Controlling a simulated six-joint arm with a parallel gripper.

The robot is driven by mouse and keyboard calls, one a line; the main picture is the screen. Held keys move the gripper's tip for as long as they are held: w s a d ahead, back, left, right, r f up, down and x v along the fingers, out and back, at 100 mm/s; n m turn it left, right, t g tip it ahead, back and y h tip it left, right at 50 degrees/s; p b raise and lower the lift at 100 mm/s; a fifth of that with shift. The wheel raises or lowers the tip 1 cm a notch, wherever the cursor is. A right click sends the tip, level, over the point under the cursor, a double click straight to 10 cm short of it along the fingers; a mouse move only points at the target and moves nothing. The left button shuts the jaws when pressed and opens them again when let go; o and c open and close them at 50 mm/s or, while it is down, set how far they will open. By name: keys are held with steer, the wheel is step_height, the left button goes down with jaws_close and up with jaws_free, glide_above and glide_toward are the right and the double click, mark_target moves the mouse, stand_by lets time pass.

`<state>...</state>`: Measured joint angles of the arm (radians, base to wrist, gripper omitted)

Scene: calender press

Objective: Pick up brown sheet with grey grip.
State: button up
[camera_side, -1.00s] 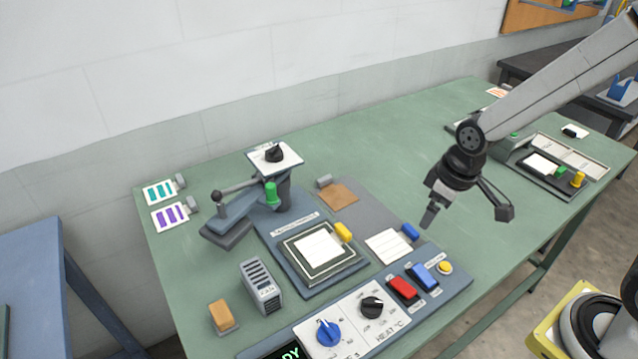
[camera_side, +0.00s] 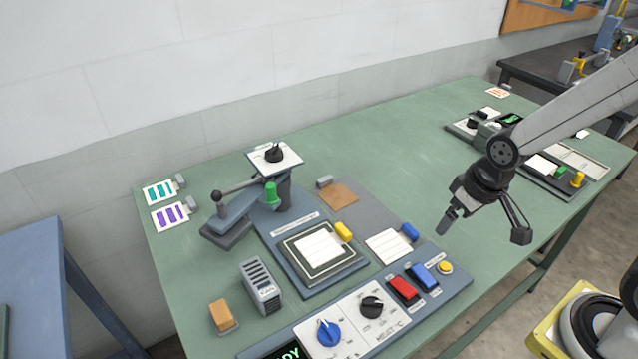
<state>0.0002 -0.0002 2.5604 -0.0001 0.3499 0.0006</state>
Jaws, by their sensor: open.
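The brown sheet (camera_side: 340,196) lies flat on the grey plate behind the press. Its grey grip (camera_side: 324,182) sits at its back left corner. My gripper (camera_side: 482,230) is open and empty, above the right side of the table, well to the right of the brown sheet and apart from it. Nothing covers the sheet or its grip.
The press arm with a green knob (camera_side: 271,194) stands just left of the brown sheet. A white sheet with a yellow grip (camera_side: 343,230) lies on the press bed, and one with a blue grip (camera_side: 410,232) lies right of it. The green table (camera_side: 400,150) is clear behind.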

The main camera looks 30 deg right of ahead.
steer(key=t, duration=0.2)
glide_toward(324, 177)
steer(key=shift+w+a+f, duration=0.15)
steer(key=shift+f, duration=0.5)
steer(key=shift+w+f, duration=0.1)
steer(key=shift+w, duration=0.15)
steer(key=shift+x, duration=1.3)
steer(key=shift+x, duration=2.6)
steer(key=shift+s, duration=0.1)
